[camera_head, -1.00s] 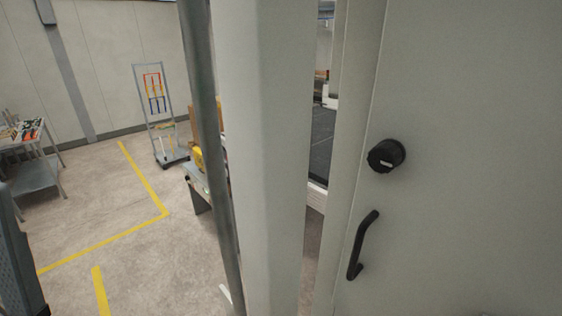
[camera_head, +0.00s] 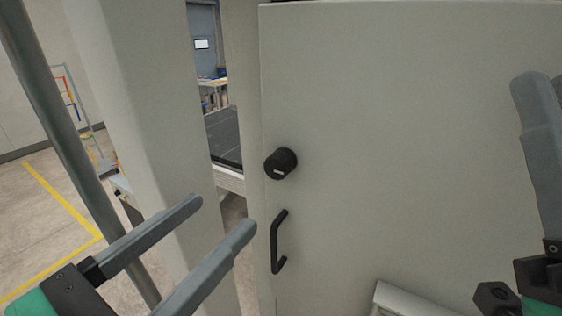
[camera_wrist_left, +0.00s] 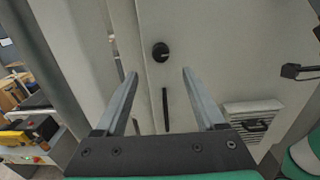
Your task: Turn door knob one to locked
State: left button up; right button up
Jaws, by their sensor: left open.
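The round black door knob (camera_head: 280,163) sits on the left part of the pale grey door (camera_head: 400,120), with a short white mark lying nearly horizontal on its face. It also shows in the left wrist view (camera_wrist_left: 160,52). Below it is a black bar handle (camera_head: 276,243). My left gripper (camera_head: 222,215) is open and empty, below and left of the knob and apart from it. In the left wrist view the knob lies beyond the fingertips, between their lines. My right gripper (camera_head: 537,92) is at the right edge; its opening is unclear.
A gap separates the door's left edge from the pale post (camera_head: 150,110). A grey pole (camera_head: 65,130) stands further left. A pale louvred box (camera_wrist_left: 255,115) protrudes from the door low down. The door face around the knob is clear.

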aim_at(273, 168)
pick_arm(q)
jog(key=p+x, duration=0.2)
jog(key=x, duration=0.8)
jog(key=shift+w+d+p, duration=0.15)
jog(key=shift+p, duration=0.15)
jog(key=shift+w+d, duration=0.3)
jog(key=shift+w, duration=0.2)
grip_shut()
